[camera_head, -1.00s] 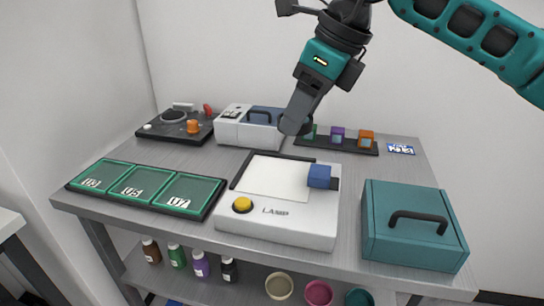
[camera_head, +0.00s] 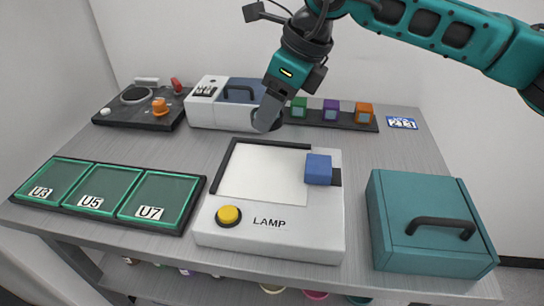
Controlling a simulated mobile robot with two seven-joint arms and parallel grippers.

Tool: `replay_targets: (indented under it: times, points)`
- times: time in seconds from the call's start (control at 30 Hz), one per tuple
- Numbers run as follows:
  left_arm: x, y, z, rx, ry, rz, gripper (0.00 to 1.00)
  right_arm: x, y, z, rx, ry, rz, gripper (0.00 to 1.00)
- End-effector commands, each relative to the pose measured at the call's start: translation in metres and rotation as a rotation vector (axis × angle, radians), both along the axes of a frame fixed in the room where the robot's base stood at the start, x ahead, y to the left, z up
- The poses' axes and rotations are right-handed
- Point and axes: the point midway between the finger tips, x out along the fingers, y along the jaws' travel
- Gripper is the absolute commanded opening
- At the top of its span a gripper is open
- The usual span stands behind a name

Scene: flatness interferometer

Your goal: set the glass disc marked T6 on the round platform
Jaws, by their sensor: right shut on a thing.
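My right gripper (camera_head: 266,118) hangs over the back of the table, in front of the white boxed device with a blue section. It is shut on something. Only a dark rounded edge (camera_head: 277,122) shows beside the fingertips, and I cannot tell whether it is the glass disc. No T6 mark is readable anywhere. A dark round platform with a pale ring (camera_head: 136,94) sits on a black base (camera_head: 112,116) at the back left, well left of the gripper, and looks empty. My left gripper is not in view.
A white LAMP box (camera_head: 285,238) with a yellow button and blue block stands in the middle. Green trays marked U3, U5 and U7 (camera_head: 150,196) lie left. A teal case (camera_head: 425,190) stands right. The white device (camera_head: 207,100) and a rack of coloured blocks (camera_head: 345,118) line the back.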

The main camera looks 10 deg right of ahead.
Motion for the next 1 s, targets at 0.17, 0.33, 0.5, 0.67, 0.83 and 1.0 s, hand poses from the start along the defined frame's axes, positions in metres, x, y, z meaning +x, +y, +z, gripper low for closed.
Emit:
replay_targets:
  times: [0.17, 0.33, 0.5, 0.67, 0.83, 1.0]
  points:
    - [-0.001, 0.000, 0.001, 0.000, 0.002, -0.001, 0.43, 0.000, 0.000, -0.045, 0.000, 0.003, 0.000, 0.26]
    - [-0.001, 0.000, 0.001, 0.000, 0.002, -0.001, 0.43, 0.000, 0.000, -0.067, 0.001, 0.001, -0.001, 0.26]
    - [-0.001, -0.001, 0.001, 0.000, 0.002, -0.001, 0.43, 0.000, 0.000, -0.078, 0.000, 0.001, -0.002, 0.26]
    - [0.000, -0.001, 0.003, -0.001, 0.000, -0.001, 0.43, 0.000, 0.000, -0.103, 0.000, 0.002, -0.002, 0.26]
    - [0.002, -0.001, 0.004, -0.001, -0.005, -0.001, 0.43, 0.000, 0.000, -0.113, 0.002, -0.001, -0.001, 0.26]
    - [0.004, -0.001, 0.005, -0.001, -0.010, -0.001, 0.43, 0.000, 0.000, -0.113, 0.001, 0.000, -0.001, 0.26]
